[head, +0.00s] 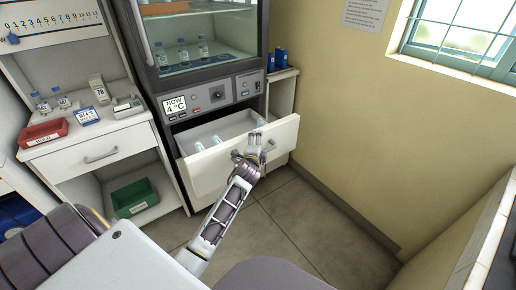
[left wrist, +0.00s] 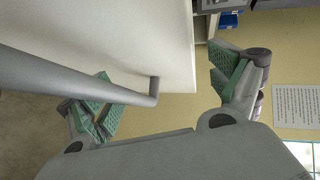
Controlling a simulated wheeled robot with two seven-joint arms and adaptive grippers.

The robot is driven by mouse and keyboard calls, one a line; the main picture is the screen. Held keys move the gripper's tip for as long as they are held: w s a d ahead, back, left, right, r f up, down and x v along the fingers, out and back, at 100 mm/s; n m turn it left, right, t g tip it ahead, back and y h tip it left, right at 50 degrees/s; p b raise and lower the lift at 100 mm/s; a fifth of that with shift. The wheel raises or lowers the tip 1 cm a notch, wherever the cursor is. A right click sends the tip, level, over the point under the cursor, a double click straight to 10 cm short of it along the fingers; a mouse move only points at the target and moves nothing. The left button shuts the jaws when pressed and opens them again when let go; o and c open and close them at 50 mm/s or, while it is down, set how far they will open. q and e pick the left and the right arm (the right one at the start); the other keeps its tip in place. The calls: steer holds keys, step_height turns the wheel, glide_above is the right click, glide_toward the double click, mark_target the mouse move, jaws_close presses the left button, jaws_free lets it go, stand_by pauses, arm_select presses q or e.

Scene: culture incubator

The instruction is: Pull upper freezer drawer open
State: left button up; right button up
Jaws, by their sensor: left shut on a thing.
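The upper freezer drawer (head: 215,177) stands pulled out below the control panel, and its white front faces me. Small white-capped bottles lie inside it. My left gripper (head: 254,150) is at the right part of the drawer front, shut on the drawer's grey handle. In the left wrist view, the handle (left wrist: 60,78) is a long grey bar that bends into the white drawer front (left wrist: 110,35). My right gripper is not in view.
Glass-fronted shelves with bottles (head: 203,47) are above the drawer. A white cabinet (head: 95,155) with a red tray (head: 43,132) and a green bin (head: 134,198) stands at left. A yellow wall (head: 335,110) is at right. Tiled floor (head: 300,225) is clear in front.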

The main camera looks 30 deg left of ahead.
arm_select(q)
steer(key=shift+s+r+p, duration=0.15)
steer(key=shift+r+p, duration=0.05)
steer(key=shift+r, duration=0.35)
steer(key=shift+s+r+p, duration=0.15)
steer(key=shift+r, duration=0.35)
steer(key=shift+c, duration=1)
steer(key=shift+f+p+v, duration=0.1)
steer(key=shift+p+v, duration=0.5)
steer(key=shift+v, duration=0.65)
steer(key=shift+f+p+v, duration=0.15)
steer(key=shift+p+v, duration=0.4)
steer(key=shift+v, duration=1.6)
steer(key=c, duration=0.6)
steer(key=shift+d+f+p+v, duration=0.1)
steer(key=shift+f+p+v, duration=0.25)
steer(key=shift+v, duration=1.1)
steer(key=shift+d+f+p+v, duration=0.1)
steer(key=shift+f+p+v, duration=0.3)
steer(key=shift+v, duration=1.05)
steer(key=shift+f+p+v, duration=0.15)
steer(key=shift+p+v, duration=0.35)
steer(key=shift+v, duration=0.95)
steer(key=shift+s, duration=0.2)
